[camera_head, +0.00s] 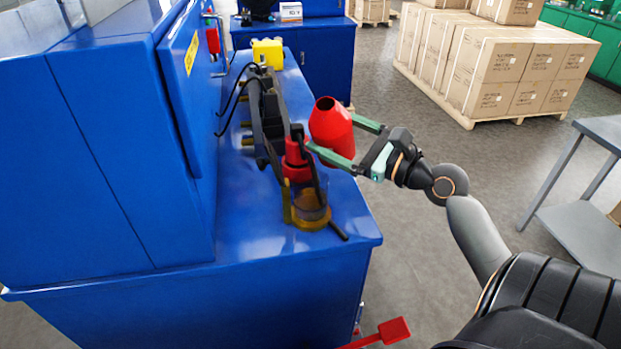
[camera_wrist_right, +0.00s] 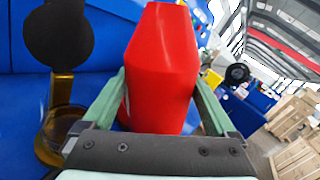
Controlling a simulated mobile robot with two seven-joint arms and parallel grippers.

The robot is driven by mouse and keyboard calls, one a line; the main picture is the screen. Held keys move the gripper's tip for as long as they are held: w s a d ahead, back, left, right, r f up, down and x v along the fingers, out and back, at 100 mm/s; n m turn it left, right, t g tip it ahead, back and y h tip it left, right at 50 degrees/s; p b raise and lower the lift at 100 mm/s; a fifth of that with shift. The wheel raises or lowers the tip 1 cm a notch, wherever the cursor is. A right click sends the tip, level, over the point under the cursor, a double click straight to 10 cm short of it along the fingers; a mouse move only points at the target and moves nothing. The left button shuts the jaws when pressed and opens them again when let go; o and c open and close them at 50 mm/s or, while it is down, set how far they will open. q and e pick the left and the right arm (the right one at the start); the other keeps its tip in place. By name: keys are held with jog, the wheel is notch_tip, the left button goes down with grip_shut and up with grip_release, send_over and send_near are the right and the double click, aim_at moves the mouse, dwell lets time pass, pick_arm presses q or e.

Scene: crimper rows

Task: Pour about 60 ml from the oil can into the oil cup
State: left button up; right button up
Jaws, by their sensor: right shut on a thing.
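The oil can (camera_head: 334,130) is a red, bottle-like vessel with a narrowed, open dark mouth. My right gripper (camera_head: 343,142) is shut around its body, one green finger on each side. The can is close to upright, its mouth leaning slightly left in the head view. It fills the middle of the right wrist view (camera_wrist_right: 163,70). The oil cup (camera_head: 309,214), clear with an amber base, stands near the front of the blue bench, below and left of the can. It shows at the left of the wrist view (camera_wrist_right: 52,150). Its fill level is unclear. My left gripper is not visible.
A black crimper-like machine (camera_head: 266,110) with a red part (camera_head: 296,160) stands right beside the cup and can. A blue cabinet wall (camera_head: 100,150) rises at the left. A yellow object (camera_head: 267,52) is farther back on the blue bench (camera_head: 230,250).

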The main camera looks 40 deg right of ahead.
aim_at(338, 108)
jog(key=shift+w+d+f+m, duration=0.1)
jog(key=shift+d+f+m, duration=0.2)
jog(key=shift+f+m, duration=0.7)
jog(key=shift+w+d+f+m+g, duration=0.1)
jog(key=shift+m+g, duration=0.05)
jog(key=shift+m, duration=0.45)
jog(key=shift+d+m+g, duration=0.1)
jog(key=shift+m+g, duration=0.05)
jog(key=shift+m, duration=0.45)
jog(key=shift+r, duration=3.5)
